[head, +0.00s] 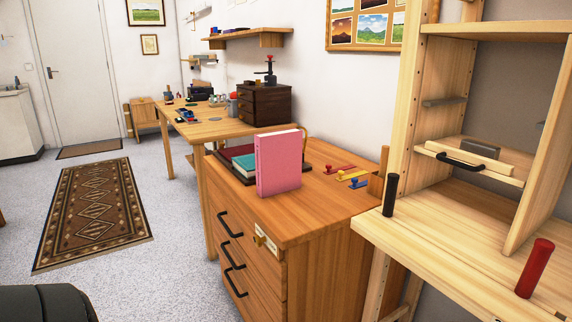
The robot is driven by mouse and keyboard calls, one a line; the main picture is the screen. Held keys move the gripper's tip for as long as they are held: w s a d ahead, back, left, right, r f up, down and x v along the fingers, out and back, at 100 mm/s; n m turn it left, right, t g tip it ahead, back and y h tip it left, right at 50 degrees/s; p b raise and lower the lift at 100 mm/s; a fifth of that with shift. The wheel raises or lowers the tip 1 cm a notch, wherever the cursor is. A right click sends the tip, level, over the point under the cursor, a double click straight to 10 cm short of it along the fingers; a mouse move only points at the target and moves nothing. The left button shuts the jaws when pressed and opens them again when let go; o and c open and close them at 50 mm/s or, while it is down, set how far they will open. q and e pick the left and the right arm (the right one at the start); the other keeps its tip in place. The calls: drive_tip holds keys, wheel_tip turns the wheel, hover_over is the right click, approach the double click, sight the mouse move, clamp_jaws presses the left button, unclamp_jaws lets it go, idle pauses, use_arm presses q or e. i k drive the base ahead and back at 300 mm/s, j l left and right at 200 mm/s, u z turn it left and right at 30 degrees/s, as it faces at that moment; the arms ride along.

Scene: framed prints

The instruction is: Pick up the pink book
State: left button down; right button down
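The pink book (279,163) stands upright on top of a wooden drawer cabinet (319,216), near its front left edge. A teal book (244,165) lies in a dark tray just behind and left of it, partly hidden by the pink book. Neither of my grippers can be made out in the head view.
Small red, yellow and blue items (352,176) lie on the cabinet to the right of the pink book. A pale wooden shelf unit (460,207) with a red cylinder (535,268) stands at the right. A desk (212,128) is behind. Carpet (175,250) at the left is clear around a patterned rug (95,210).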

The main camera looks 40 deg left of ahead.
sight(278, 154)
drive_tip(key=j+z, duration=0.15)
drive_tip(key=j, duration=1.35)
drive_tip(key=j+z, duration=0.2)
drive_tip(key=j, duration=1.25)
drive_tip(key=k, duration=0.1)
